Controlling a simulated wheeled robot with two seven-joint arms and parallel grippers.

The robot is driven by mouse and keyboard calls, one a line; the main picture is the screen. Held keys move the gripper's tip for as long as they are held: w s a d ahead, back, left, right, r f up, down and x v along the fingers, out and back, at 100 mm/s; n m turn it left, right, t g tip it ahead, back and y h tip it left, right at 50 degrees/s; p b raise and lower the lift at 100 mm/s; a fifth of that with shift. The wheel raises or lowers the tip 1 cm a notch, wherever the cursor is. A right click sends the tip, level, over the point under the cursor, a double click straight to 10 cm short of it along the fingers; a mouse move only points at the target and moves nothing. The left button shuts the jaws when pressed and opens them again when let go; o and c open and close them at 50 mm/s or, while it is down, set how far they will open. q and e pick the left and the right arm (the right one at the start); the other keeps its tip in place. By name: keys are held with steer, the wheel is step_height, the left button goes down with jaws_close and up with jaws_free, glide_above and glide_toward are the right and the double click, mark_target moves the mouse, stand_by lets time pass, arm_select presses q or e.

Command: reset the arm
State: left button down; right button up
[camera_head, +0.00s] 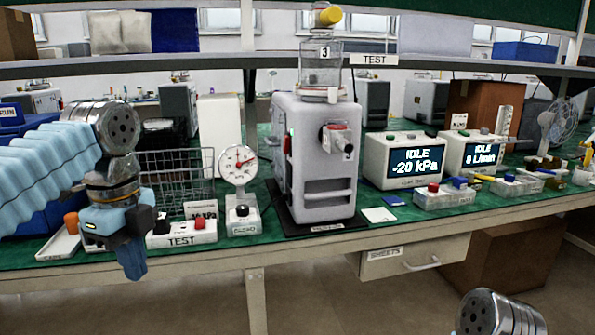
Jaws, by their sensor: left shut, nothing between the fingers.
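My left gripper (134,262) hangs at the left, fingers pointing down in front of the bench's front edge. It is shut and holds nothing. My left arm comes in from the left in a light blue sleeve. Of my right arm only a ribbed metal joint shows at the bottom right; its gripper is out of view. A grey pump machine (317,160) with a clear canister (321,72) marked 3 on top stands upright mid-bench. A yellow knob (329,16) shows above the canister.
A dial gauge (239,165), a TEST switch box (181,233) and a wire basket (178,180) stand near my left gripper. Two IDLE display boxes (404,160) stand right of the pump. A drawer (412,256) hangs under the green bench top. A shelf (220,64) spans above.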

arm_select(q)
steer(key=w+d+f+n+h, duration=0.1)
steer(key=w+d+f+n, duration=0.2)
steer(key=f, duration=0.5)
steer(key=w+d+f+n, duration=0.1)
steer(key=w+d+f, duration=0.2)
steer(key=w+f, duration=0.45)
steer(key=s+d+f+n+h, duration=0.1)
steer(key=d+f+n, duration=0.1)
steer(key=f, duration=0.8)
steer(key=s+d+f+n+h, duration=0.1)
steer(key=d+f+n, duration=0.2)
steer(key=f, duration=0.6)
steer(key=s+d+f+n+h, duration=0.1)
steer(key=s+d+f+n, duration=0.2)
steer(key=s+f+n, duration=1)
steer(key=s+f, duration=0.5)
steer(key=f, duration=0.4)
steer(key=shift+n+t, duration=0.3)
steer(key=shift+n, duration=0.1)
steer(key=shift+d, duration=0.15)
